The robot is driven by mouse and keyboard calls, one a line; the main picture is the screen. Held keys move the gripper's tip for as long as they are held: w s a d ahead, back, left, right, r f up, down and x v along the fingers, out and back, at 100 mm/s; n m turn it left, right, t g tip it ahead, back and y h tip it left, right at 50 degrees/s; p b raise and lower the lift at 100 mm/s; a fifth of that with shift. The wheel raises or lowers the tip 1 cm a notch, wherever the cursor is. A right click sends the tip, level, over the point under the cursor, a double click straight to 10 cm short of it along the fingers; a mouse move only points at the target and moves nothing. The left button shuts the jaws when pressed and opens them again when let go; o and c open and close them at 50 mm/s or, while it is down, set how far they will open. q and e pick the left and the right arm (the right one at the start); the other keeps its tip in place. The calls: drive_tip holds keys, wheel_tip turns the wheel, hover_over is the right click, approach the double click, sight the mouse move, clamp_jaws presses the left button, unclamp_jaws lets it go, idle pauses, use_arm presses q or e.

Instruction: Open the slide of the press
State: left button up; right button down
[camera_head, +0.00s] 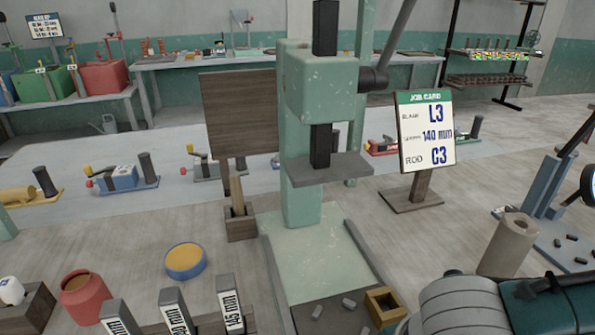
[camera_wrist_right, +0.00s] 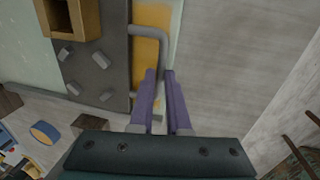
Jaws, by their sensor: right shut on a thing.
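The green press (camera_head: 303,180) stands in the middle of the head view with its dark ram (camera_head: 321,145) above a grey platen. At its foot lies a dark grey slide plate (camera_head: 335,318), also in the right wrist view (camera_wrist_right: 88,62), with several grey clay bits and a square ochre box (camera_head: 384,305) on it. A grey bar handle (camera_wrist_right: 150,31) runs along the plate's edge, with an orange patch inside its bend. My right gripper (camera_wrist_right: 160,72) has its purple fingers close together around the handle's bar, which is partly hidden between them. My left gripper is out of view.
The job card stand (camera_head: 427,140) is behind the press on the right. A paper roll (camera_head: 508,245) stands near my right arm. Numbered blocks, a red jar (camera_head: 88,297) and a yellow-topped blue dish (camera_head: 185,261) are at front left. Bare surface lies right of the handle.

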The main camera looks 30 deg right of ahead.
drive_tip(key=c, duration=0.9)
unclamp_jaws()
drive_tip(key=r+p, duration=0.1)
drive_tip(key=r, duration=0.2)
drive_tip(key=s+r, duration=0.1)
drive_tip(key=r, duration=0.2)
drive_tip(key=r+p, duration=0.1)
drive_tip(key=r, duration=0.2)
drive_tip(key=shift+s+a+r+p, duration=0.2)
drive_tip(key=shift+s+r+p, duration=0.1)
drive_tip(key=shift+s+r, duration=0.1)
